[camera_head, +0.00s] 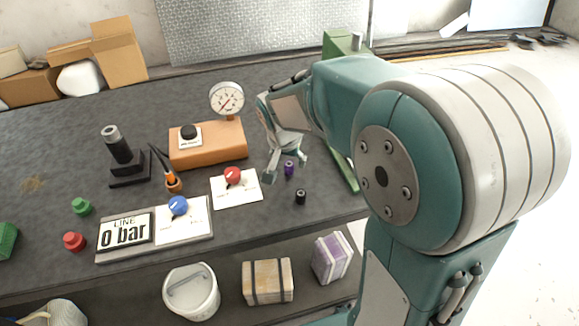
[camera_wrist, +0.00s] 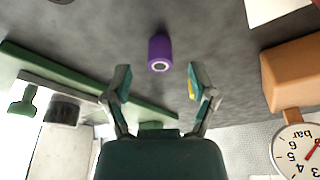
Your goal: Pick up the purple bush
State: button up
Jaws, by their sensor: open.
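The purple bush (camera_head: 289,168) is a small purple cylinder on the dark grey bench, right of the red-knob plate. In the wrist view the purple bush (camera_wrist: 160,54) shows a pale ring with a dark hole at its near end. It lies just beyond the fingertips, roughly midway between them. My gripper (camera_head: 287,167) points down over the bench beside the bush. In the wrist view my gripper (camera_wrist: 161,80) is open, with nothing between its fingers.
A small black cylinder (camera_head: 300,197) stands close to the bush. The white plate with a red knob (camera_head: 233,177) is to its left. The orange block (camera_head: 208,146) with a gauge (camera_head: 227,98) is behind. A green bar (camera_head: 342,170) runs along the right side.

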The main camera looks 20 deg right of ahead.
jog(key=shift+x, duration=1.25)
jog(key=shift+a, duration=0.1)
jog(key=shift+s, duration=0.1)
grip_shut()
jog(key=shift+r, duration=0.1)
